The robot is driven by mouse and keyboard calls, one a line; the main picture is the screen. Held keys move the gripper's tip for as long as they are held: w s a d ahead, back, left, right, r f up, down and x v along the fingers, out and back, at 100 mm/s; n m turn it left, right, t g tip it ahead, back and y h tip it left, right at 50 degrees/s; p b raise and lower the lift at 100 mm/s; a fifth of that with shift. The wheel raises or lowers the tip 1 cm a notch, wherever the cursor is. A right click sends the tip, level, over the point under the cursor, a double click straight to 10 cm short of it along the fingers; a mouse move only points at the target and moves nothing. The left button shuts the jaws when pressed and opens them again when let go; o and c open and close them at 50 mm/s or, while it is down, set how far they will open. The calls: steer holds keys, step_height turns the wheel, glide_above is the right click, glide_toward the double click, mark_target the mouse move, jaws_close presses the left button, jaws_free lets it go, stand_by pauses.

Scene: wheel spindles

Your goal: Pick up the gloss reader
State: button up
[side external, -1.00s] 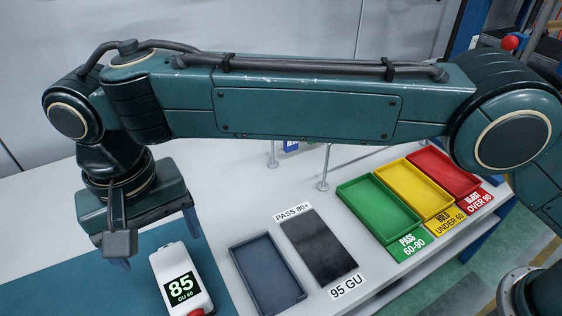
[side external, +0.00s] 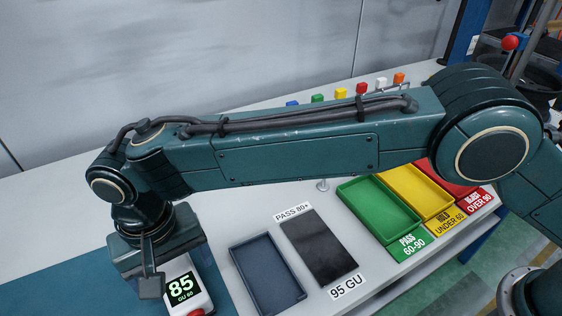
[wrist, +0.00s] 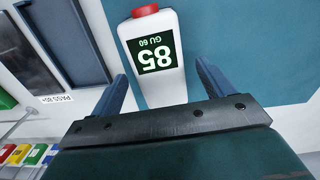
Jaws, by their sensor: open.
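The gloss reader (side external: 183,288) is a white handheld device with a dark screen reading "85 GU 60" and a red end. It lies on the teal mat, partly hidden behind my gripper in the side view. In the wrist view the gloss reader (wrist: 155,62) sits upside down in the picture, its lower end between the two blue fingers of my gripper (wrist: 163,90).
Right of the reader are an empty dark tray (side external: 235,250) and a black gloss tile (side external: 318,245) marked 95 GU. Green (side external: 380,210), yellow (side external: 418,195) and red (side external: 450,178) bins stand further right. Several coloured blocks (side external: 340,93) line the back. The teal mat (side external: 60,285) is clear at left.

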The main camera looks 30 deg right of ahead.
mark_target(176, 273)
steer(key=shift+f, duration=1.35)
steer(key=c, duration=1.5)
steer(key=shift+c, duration=0.2)
steer(key=shift+r, duration=0.1)
step_height(176, 273, up, 20)
